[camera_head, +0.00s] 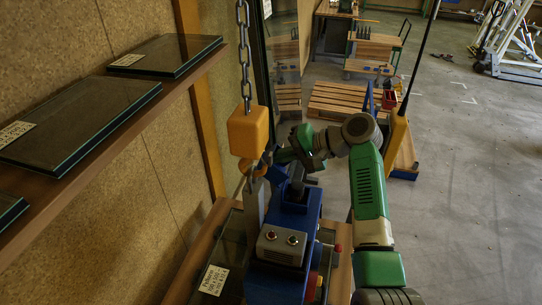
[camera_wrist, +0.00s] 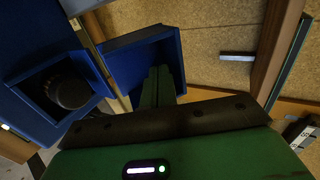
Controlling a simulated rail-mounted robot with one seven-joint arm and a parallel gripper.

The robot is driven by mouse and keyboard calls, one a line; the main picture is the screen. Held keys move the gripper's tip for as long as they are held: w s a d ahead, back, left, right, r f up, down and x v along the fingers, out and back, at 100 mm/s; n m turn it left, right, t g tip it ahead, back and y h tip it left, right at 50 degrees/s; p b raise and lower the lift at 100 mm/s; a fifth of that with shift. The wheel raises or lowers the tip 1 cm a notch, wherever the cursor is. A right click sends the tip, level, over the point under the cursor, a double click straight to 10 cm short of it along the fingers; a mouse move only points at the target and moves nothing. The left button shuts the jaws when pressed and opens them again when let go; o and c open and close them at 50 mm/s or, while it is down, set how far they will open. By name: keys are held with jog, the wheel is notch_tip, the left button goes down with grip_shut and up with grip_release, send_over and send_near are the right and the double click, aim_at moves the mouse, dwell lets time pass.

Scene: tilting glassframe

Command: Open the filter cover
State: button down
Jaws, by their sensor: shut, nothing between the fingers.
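The blue machine (camera_head: 291,215) stands under a yellow hoist block. In the wrist view its blue housing (camera_wrist: 30,107) has a square opening with a round dark filter (camera_wrist: 72,91) exposed inside. The blue filter cover (camera_wrist: 122,48) stands swung open beside this opening, looking like a shallow tray with raised edges. My gripper (camera_wrist: 158,72) is shut and empty, its green fingers reaching in front of the cover's inner face; whether they touch it I cannot tell. In the head view my gripper (camera_head: 297,152) is at the machine's far upper end, fingertips partly hidden.
A chain (camera_head: 244,50) and yellow hoist block (camera_head: 248,131) hang close to the left of my gripper. A wooden shelf (camera_head: 130,122) with glass panes runs along the left wall. A pallet (camera_head: 340,100) lies behind.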

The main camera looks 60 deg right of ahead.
jog(key=shift+w, duration=0.3)
jog(key=shift+w+f, duration=0.1)
jog(key=shift+w, duration=0.05)
jog(key=shift+p, duration=0.35)
jog(key=s+d+r+p, duration=0.1)
jog(key=s+r, duration=0.2)
jog(key=r, duration=0.3)
jog(key=s+d+r, duration=0.1)
jog(key=s+r, duration=0.3)
jog(key=r, duration=0.2)
jog(key=s+a+f+n+b, duration=0.1)
jog(key=s+f+n+b, duration=0.15)
jog(key=n, duration=0.65)
jog(key=s+f+n+b, duration=0.15)
jog(key=s+n, duration=0.25)
jog(key=n, duration=0.5)
jog(key=shift+g, duration=0.4)
jog(key=p+x, duration=0.3)
jog(key=x, duration=1)
jog(key=shift+w+r, duration=0.1)
jog(key=shift+w, duration=0.15)
